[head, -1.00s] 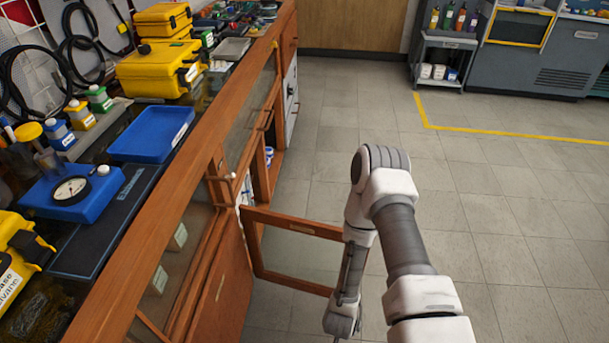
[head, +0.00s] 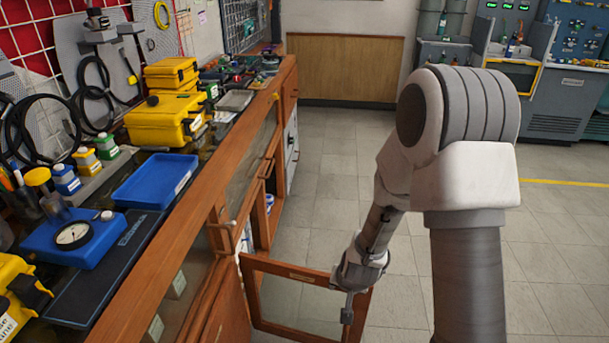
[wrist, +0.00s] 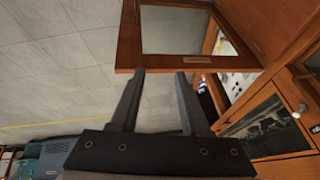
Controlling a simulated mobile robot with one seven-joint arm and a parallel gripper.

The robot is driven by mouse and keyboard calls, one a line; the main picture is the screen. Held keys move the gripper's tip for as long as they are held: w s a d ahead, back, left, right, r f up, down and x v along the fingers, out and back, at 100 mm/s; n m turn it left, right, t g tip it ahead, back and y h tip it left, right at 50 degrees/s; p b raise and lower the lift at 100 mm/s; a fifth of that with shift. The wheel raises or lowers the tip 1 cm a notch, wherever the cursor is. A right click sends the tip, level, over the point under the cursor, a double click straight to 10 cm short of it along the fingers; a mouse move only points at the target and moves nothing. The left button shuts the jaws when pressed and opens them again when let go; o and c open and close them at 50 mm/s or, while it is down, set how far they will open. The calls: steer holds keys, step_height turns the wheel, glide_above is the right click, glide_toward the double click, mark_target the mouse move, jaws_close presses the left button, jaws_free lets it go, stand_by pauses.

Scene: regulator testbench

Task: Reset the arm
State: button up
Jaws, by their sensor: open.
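My arm reaches forward and down over the floor in the head view. My gripper (head: 347,312) is at the open cabinet door's glass panel and wooden frame (head: 298,273), close to its right side; whether they touch I cannot tell. In the wrist view my gripper (wrist: 159,74) is open, with two dark fingers apart and nothing between them. The fingertips point at the lower rail of the door frame (wrist: 200,64).
The wooden cabinet (head: 222,200) runs along the left. On its top are a blue tray (head: 150,182), a blue gauge unit (head: 75,240) and yellow cases (head: 166,118). Tiled floor (head: 330,165) is clear toward the back. Grey machines (head: 570,100) stand at the back right.

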steer(key=s+d+r+n, duration=0.1)
steer(key=s+r, duration=0.1)
steer(key=r, duration=0.8)
steer(key=s+r+n, duration=0.1)
steer(key=s+r, duration=0.2)
steer(key=r, duration=0.7)
steer(key=s+d+r+n, duration=0.1)
steer(key=s+d+r, duration=0.3)
steer(key=s+r, duration=1)
step_height(320, 180, up, 13)
steer(key=s+p, duration=0.1)
steer(key=p, duration=1.4)
steer(key=shift+s+a+t+p, duration=0.15)
steer(key=shift+t+p, duration=0.15)
steer(key=shift+p, duration=0.1)
